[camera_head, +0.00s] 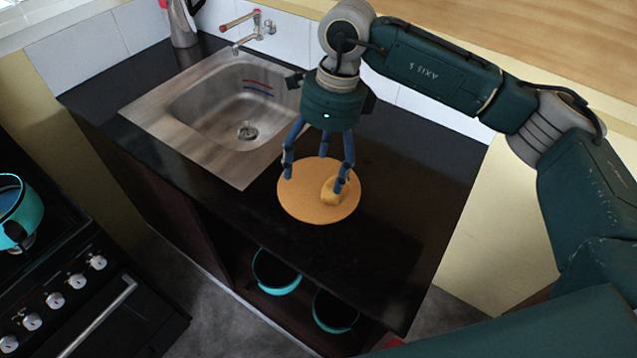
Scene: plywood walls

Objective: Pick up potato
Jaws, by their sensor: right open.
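The potato (329,194) is a small yellow-brown lump on the right part of a round orange-brown board (300,206). The board lies flat on the black counter, right of the sink. My right gripper (316,182) points down over the board with its blue fingers spread open. One finger is in front of the potato and hides part of it; I cannot tell whether it touches. Another finger is over the left side of the board. My left gripper is not in view.
A steel sink (205,108) with a red-handled tap (249,27) is set in the counter (400,215). Teal pots (276,291) sit on a shelf below. A stove (75,290) with a teal pot (14,228) is at left.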

